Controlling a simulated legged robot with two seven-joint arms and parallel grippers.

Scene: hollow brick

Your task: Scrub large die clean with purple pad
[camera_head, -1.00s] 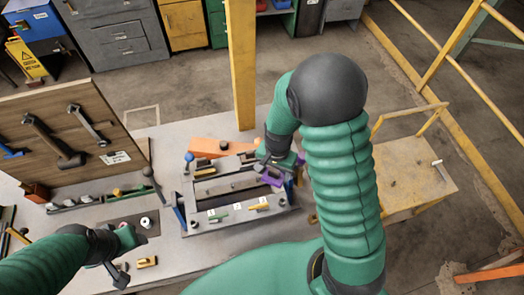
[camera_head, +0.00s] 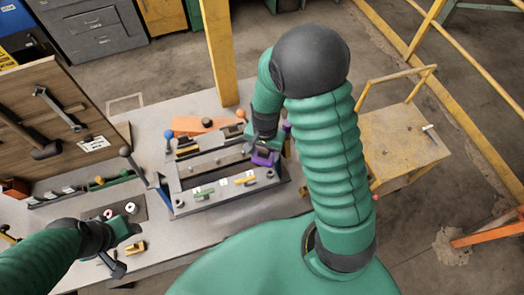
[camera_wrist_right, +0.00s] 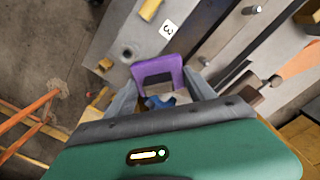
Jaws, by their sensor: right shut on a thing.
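The purple pad (camera_head: 262,158) is held in my right gripper (camera_head: 264,146), at the right end of the grey metal die fixture (camera_head: 222,204). In the right wrist view the purple pad (camera_wrist_right: 158,72) sits between the two grey fingers of the right gripper (camera_wrist_right: 160,92). The grey fixture (camera_wrist_right: 200,15) is just beyond it. I cannot tell whether the pad touches metal, nor which block is the large die. My left gripper (camera_head: 124,234) hangs over the front left of the bench; its finger opening is unclear.
An upright tool board (camera_head: 50,110) stands at the left. An orange piece (camera_head: 205,125) lies behind the fixture, near a yellow post (camera_head: 218,60). A blue-knobbed lever (camera_head: 168,135) rises by the fixture's left end. A yellow cart (camera_head: 405,145) stands right of the bench.

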